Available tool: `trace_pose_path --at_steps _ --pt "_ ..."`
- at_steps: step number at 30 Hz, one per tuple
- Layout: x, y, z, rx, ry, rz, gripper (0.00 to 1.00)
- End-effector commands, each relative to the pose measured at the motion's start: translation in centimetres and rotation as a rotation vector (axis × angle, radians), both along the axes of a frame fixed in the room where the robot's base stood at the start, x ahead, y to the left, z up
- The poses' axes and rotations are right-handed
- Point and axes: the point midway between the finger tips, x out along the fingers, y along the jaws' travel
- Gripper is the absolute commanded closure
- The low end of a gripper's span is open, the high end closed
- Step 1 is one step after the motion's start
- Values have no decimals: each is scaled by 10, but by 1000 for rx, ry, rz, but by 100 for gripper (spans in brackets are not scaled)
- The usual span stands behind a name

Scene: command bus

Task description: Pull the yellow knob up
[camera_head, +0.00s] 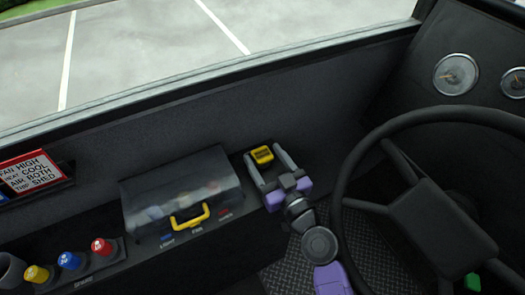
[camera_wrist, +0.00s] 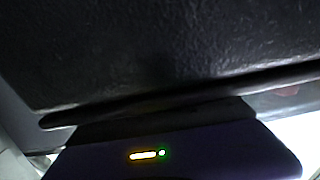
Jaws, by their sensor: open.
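A square yellow knob (camera_head: 262,155) with dark marking on its face sits on the dark console, right of the clear-lidded box, in the head view. My gripper (camera_head: 265,158) is open. Its two grey fingers reach up from the purple wrist, one on each side of the knob. I cannot tell whether either finger touches it. The wrist view shows mostly a dark, close surface; the knob cannot be made out there.
A clear-lidded box (camera_head: 153,198) with a yellow handle (camera_head: 190,217) stands just left. Yellow (camera_head: 37,274), blue (camera_head: 70,260) and red (camera_head: 101,247) round knobs sit at lower left. The steering wheel (camera_head: 345,185) is close on the right. A window runs behind.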

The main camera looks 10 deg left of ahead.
Motion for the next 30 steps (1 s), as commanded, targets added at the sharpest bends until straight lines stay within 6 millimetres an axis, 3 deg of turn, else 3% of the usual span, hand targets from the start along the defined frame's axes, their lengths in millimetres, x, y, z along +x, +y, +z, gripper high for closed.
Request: trace_pose_path --at_steps 6,14,24,30 --pt "14 9 0 -1 -1 0 35" --pt "15 10 0 -1 -1 -1 35" --pt "14 10 0 0 0 0 99" --pt "14 10 0 0 0 0 100"
